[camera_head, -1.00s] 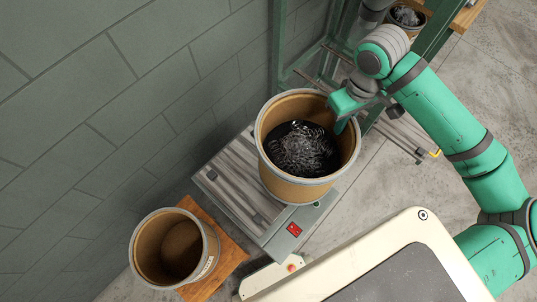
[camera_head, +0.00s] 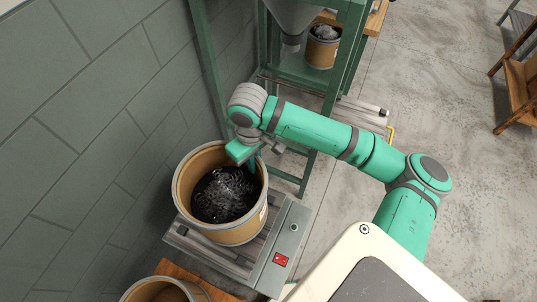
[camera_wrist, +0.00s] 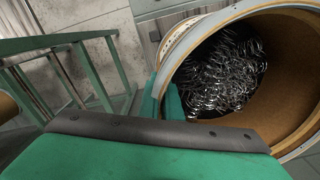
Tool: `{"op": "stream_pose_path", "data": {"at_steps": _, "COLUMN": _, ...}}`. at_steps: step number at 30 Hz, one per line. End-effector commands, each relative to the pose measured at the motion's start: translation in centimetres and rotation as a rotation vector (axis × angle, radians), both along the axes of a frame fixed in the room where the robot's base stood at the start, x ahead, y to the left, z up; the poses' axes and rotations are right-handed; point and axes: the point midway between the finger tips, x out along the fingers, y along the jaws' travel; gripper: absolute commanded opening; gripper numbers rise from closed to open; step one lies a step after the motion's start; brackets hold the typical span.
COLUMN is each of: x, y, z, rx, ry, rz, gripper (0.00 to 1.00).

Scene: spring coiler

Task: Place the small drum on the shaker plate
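The small drum (camera_head: 238,235), a brown fibre drum with a pale rim, stands upright on the grey slatted shaker plate (camera_head: 203,249) beside the wall. Coiled dark metal springs (camera_head: 224,193) lie in it. My gripper (camera_head: 254,158) is at the drum's far right rim. In the wrist view, the drum's open mouth and springs (camera_wrist: 225,75) fill the right side. Green fingers (camera_wrist: 163,100) show on both sides of the rim, and the gripper looks shut on it. The gripper body hides the lower rim, and the drum hides the plate's middle.
A control panel with a red switch (camera_head: 281,260) edges the plate. Another drum (camera_head: 165,291), empty in the earlier view, is at the bottom left. Behind stands a green frame (camera_head: 332,100) with a hopper (camera_head: 292,18) and a further filled drum (camera_head: 322,48). Open floor lies right.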

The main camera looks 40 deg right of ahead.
Motion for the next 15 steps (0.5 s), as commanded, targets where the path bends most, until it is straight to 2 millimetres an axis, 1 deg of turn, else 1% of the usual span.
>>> {"op": "stream_pose_path", "data": {"at_steps": 3, "x": 0.6, "y": 0.8, "z": -1.1, "rx": 0.001, "ry": 0.0, "rz": 0.001, "gripper": 0.0}}
{"op": "stream_pose_path", "data": {"at_steps": 11, "x": 1.1, "y": 1.3, "z": -2.1, "rx": 0.001, "ry": -0.001, "rz": -0.003, "gripper": 0.0}}
{"op": "stream_pose_path", "data": {"at_steps": 15, "x": 1.5, "y": 2.0, "z": -3.1, "rx": 0.002, "ry": 0.0, "rz": -0.002, "gripper": 0.0}}
